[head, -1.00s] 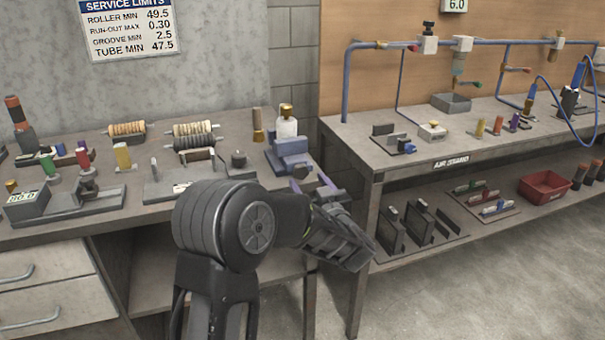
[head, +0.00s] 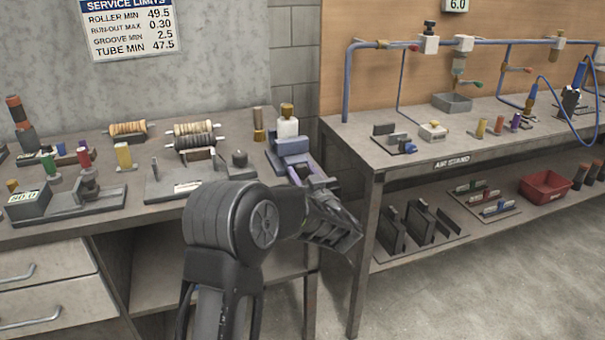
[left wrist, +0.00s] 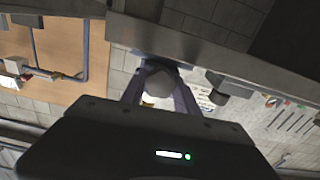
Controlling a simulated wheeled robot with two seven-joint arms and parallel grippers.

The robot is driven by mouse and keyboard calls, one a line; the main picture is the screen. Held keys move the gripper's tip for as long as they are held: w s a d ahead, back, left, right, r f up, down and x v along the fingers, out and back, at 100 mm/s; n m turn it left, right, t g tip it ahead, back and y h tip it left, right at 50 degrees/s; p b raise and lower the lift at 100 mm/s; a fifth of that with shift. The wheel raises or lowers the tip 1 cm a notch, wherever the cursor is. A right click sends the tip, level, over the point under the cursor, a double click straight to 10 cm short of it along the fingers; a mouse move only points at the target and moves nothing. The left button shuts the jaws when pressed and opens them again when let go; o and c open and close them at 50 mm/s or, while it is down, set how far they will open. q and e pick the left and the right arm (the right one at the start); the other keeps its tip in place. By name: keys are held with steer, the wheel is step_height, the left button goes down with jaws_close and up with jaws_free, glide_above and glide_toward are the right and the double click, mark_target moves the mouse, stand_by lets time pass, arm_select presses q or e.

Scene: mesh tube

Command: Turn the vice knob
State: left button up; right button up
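The vice (head: 291,146) is a blue-grey block at the right front of the left bench, with a brass-topped white bottle at it. Its round grey knob (left wrist: 157,83) shows in the left wrist view, between the two bluish fingers of my left gripper (left wrist: 158,92). The fingers stand apart on either side of it; contact is not clear. In the head view my left gripper (head: 304,170) is at the vice's front, and its fingers and wrist hide the knob. My right gripper is not in view.
The air stand bench (head: 440,160) is to the right, across a narrow gap. The bench edge is close under my arm.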

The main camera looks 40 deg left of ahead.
arm_select(q)
jaws_close()
steer(key=m+p, duration=0.4)
steer(key=p, duration=0.1)
steer(key=shift+d+r+p, duration=0.1)
steer(key=shift+r+p, duration=0.2)
steer(key=shift+f+m, duration=0.15)
steer(key=shift+m, duration=0.35)
steer(key=shift+f, duration=0.1)
steer(key=o, duration=0.6)
jaws_free()
steer(key=shift+v, duration=3.85)
